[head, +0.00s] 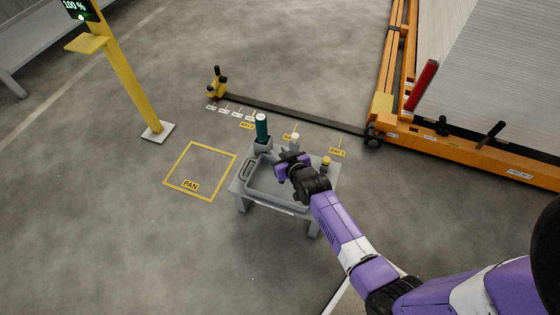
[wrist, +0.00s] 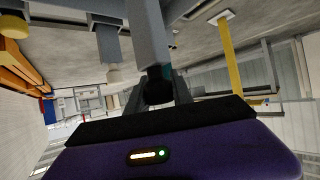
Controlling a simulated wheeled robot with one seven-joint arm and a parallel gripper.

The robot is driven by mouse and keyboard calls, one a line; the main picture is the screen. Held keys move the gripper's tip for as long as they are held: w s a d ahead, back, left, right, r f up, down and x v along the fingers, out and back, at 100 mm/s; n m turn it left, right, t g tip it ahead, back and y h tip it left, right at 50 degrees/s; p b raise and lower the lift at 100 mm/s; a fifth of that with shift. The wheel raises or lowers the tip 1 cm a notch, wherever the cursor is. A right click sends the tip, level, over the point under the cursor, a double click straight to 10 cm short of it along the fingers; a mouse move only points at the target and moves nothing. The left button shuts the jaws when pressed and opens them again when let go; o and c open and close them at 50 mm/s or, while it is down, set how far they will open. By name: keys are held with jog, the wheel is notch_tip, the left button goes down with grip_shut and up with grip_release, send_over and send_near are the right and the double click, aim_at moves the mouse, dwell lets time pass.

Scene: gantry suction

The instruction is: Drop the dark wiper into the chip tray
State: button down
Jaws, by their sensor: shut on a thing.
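My gripper (head: 284,165) is low over the grey stand in the head view, at the end of my purple arm. In the wrist view my gripper (wrist: 157,97) is shut on a dark rounded end, which looks like the dark wiper (wrist: 157,86). A grey bar runs up from it in that picture; I cannot tell whether it belongs to the wiper. The grey tray (head: 276,206), apparently the chip tray, is on the stand, beneath and left of my gripper. My arm hides part of it. I cannot tell whether the wiper touches anything.
A teal piece with a white top (head: 262,130), a white-topped piece (head: 295,142) and a yellow-topped piece (head: 326,163) stand along the stand's far side. A yellow post (head: 122,75) is left, an orange gantry frame (head: 455,148) right. The marked floor square (head: 201,170) is empty.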

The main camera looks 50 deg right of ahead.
jog(key=shift+f+b, duration=0.6)
jog(key=shift+f, duration=1.3)
jog(key=shift+f, duration=0.2)
jog(key=c, duration=1.1)
grip_release()
jog(key=shift+r, duration=0.1)
